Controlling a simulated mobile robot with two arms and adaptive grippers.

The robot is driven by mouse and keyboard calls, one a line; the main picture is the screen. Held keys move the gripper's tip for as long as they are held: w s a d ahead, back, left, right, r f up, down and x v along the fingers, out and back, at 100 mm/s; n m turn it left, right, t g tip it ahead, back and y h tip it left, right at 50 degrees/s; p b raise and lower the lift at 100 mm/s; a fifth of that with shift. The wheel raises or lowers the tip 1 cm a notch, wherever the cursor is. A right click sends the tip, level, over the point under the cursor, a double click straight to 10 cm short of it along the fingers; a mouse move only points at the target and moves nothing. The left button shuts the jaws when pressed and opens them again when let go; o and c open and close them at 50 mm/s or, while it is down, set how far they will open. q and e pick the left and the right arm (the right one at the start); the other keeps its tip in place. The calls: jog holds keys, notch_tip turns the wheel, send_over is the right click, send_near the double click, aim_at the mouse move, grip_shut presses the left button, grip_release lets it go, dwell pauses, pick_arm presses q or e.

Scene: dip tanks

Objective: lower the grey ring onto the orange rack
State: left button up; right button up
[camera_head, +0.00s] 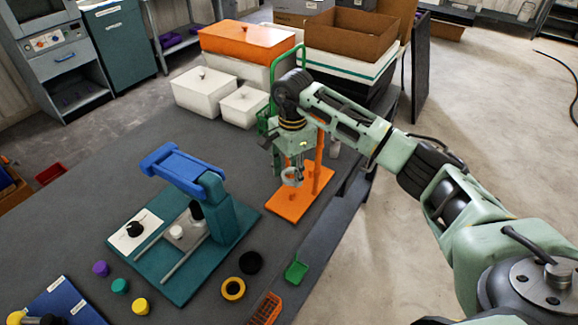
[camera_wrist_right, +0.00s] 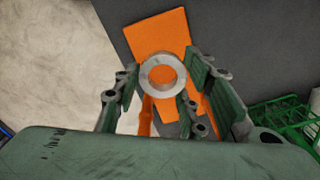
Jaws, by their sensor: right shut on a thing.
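The orange rack (camera_head: 290,207) is a flat plate on the dark bench with an upright orange post (camera_head: 319,155). My right gripper (camera_head: 292,172) is above the plate, on the left side of the post. It is shut on the grey ring (camera_head: 292,178), which hangs at its fingertips. In the right wrist view the ring (camera_wrist_right: 149,73) sits between the fingers of my right gripper (camera_wrist_right: 162,80), with orange showing through its hole. The rack (camera_wrist_right: 160,28) lies beyond it. I cannot tell the exact gap between ring and rack. My left gripper is out of view.
A green wire basket (camera_wrist_right: 285,118) stands close to the rack. A teal and blue device (camera_head: 232,212) is to the left. White boxes (camera_head: 204,90) stand behind. The bench edge is just right of the rack.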

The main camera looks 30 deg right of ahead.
notch_tip(320, 180, down, 4)
jog(key=shift+f+b, duration=0.1)
jog(key=shift+b, duration=1)
jog(key=shift+d+f, duration=0.1)
jog(key=shift+f, duration=0.25)
pick_arm(q)
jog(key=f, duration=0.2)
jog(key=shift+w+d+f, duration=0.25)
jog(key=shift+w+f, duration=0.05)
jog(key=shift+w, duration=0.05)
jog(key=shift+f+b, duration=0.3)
jog(key=shift+b, duration=0.15)
pick_arm(e)
jog(key=shift+w+d, duration=0.1)
jog(key=shift+w, duration=0.1)
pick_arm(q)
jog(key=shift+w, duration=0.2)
